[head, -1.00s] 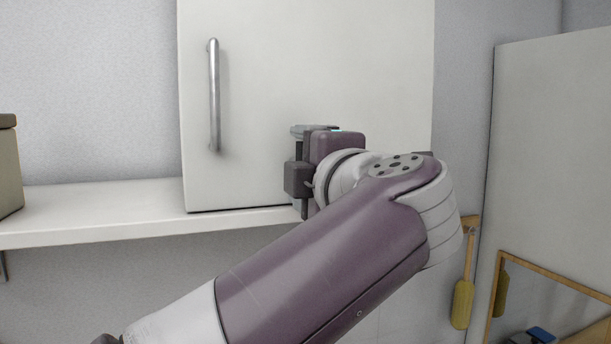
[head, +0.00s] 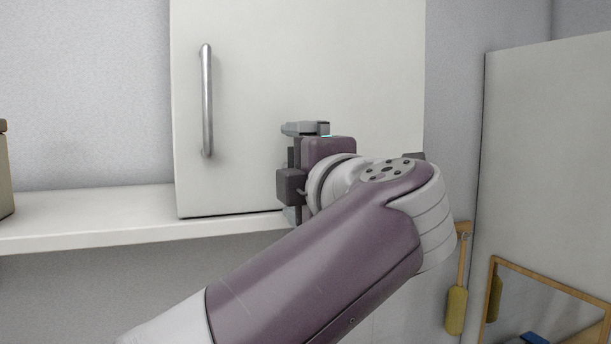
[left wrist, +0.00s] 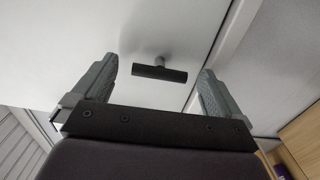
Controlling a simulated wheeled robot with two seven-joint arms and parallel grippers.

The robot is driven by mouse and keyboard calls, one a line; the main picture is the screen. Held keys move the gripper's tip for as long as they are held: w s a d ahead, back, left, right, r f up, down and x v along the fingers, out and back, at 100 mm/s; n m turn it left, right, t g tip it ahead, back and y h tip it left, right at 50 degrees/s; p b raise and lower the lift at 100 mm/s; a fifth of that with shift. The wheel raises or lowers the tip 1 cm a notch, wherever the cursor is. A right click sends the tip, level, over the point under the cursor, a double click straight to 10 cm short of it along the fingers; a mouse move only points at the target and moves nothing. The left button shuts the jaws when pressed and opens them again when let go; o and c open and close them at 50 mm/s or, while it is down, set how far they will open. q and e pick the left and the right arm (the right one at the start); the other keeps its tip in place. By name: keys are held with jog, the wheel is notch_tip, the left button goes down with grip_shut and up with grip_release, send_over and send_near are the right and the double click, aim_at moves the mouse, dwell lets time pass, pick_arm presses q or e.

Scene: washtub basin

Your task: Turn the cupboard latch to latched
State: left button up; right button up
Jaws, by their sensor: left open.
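The cupboard latch is a dark T-shaped knob (left wrist: 160,73) on the white cupboard door, seen in the left wrist view. Its bar lies nearly level in that view, across the space between the fingers. My left gripper (left wrist: 158,85) is open, with one grey finger on each side of the latch and a gap on both sides. In the head view the left gripper (head: 292,172) is at the lower part of the cupboard door (head: 350,60), one finger above the other. The gripper and wrist hide the latch there. My right gripper is not in view.
A vertical metal handle (head: 207,100) is on the door's left side. A white shelf (head: 90,220) runs below, with a beige box (head: 5,170) at the far left. A yellow-handled brush (head: 457,305) hangs at right beside a wood-framed mirror (head: 550,300).

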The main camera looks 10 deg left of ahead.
pick_arm(q)
jog(key=b+v, duration=0.2)
jog(key=v, duration=1)
jog(key=shift+s+d+b, duration=0.15)
jog(key=shift+s+b, duration=0.05)
jog(key=shift+b, duration=0.15)
